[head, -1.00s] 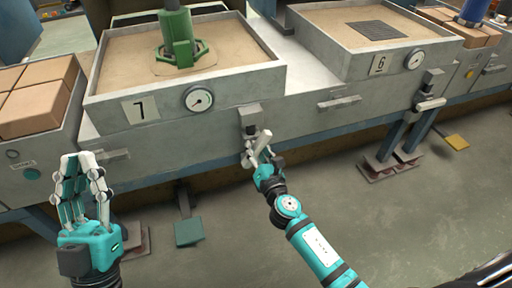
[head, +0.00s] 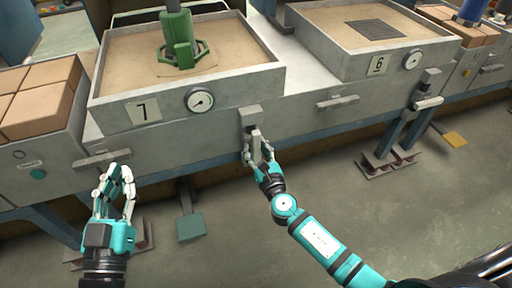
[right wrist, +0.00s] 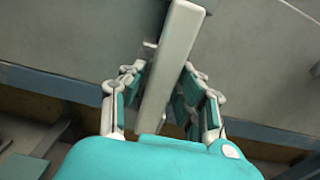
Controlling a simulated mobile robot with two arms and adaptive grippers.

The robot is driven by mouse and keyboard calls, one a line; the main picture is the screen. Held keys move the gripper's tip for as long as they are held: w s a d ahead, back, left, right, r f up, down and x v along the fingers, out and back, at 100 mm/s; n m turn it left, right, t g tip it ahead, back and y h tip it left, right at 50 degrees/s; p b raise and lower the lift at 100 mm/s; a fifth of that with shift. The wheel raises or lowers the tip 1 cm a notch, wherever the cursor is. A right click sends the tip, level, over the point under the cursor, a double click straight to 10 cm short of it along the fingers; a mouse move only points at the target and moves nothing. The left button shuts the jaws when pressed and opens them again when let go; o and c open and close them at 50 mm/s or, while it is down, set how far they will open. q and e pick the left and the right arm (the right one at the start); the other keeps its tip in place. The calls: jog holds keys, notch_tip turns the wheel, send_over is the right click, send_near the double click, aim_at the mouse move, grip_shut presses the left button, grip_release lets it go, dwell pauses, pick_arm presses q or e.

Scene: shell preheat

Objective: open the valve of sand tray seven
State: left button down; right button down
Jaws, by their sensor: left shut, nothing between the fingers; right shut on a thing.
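Sand tray seven (head: 185,135) is the grey tray with the number 7 plate (head: 142,111) and a dial gauge (head: 200,100) on its front. Its valve (head: 250,116) is a small grey block at the tray's right front corner. The valve's pale lever (head: 256,142) hangs below the block; in the right wrist view the lever (right wrist: 170,70) runs as a long bar between the fingers. My right gripper (head: 262,155) is shut on the lever. My left gripper (head: 122,170) is shut and empty, in front of the tray's left end.
Sand tray six (head: 345,65) stands to the right, with its own valve lever (head: 429,103). Grey bar handles (head: 102,160) jut from the fronts. A green pedal (head: 191,226) and a yellow pedal (head: 455,139) sit low down. The floor in front is open.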

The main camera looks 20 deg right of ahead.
jog(key=shift+f, duration=0.1)
jog(key=c, duration=1.1)
grip_release()
jog(key=s, duration=1.2)
jog(key=shift+d, duration=0.2)
